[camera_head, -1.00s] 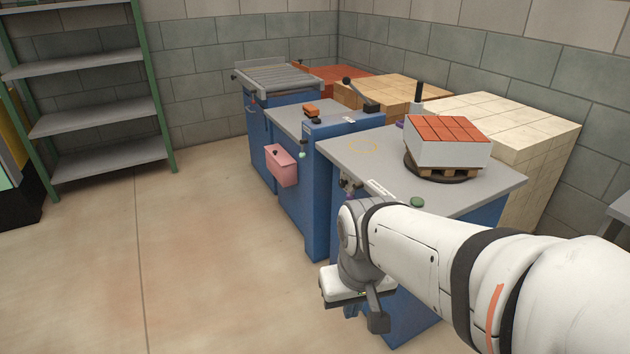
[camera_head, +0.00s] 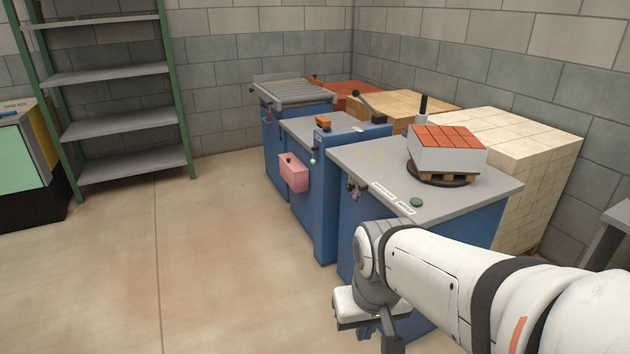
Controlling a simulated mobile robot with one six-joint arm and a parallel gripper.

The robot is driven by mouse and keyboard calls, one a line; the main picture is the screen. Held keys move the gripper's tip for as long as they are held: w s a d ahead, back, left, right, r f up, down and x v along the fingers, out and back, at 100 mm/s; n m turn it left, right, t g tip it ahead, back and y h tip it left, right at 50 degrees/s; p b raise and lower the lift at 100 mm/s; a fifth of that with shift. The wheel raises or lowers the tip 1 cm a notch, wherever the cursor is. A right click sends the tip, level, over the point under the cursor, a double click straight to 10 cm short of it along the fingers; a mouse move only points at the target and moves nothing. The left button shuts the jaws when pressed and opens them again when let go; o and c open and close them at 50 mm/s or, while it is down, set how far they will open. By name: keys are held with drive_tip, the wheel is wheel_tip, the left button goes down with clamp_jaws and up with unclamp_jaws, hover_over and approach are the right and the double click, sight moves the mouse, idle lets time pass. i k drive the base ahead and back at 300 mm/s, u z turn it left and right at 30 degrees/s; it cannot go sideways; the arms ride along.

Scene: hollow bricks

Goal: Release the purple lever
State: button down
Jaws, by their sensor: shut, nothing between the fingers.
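A small purple knob (camera_head: 355,197), apparently the purple lever, hangs below the front-left edge of the nearest blue workbench (camera_head: 420,212), beside dark fittings. It is too small to tell its exact position. My arm reaches in from the lower right. My gripper (camera_head: 392,345) is at the bottom of the picture, low in front of the bench, partly cut off by the frame edge. It looks shut and empty, well below and apart from the purple knob.
A turntable (camera_head: 437,181) on the bench carries a small pallet of orange-topped bricks (camera_head: 447,149). A green button (camera_head: 416,202) is near the bench edge. A pink box (camera_head: 293,173) juts from the middle bench. Stacked cream blocks (camera_head: 530,150) stand behind. Floor at left is clear.

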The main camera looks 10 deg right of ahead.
sight(356, 198)
drive_tip(key=u, duration=0.45)
drive_tip(key=i, duration=0.9)
drive_tip(key=z, duration=0.05)
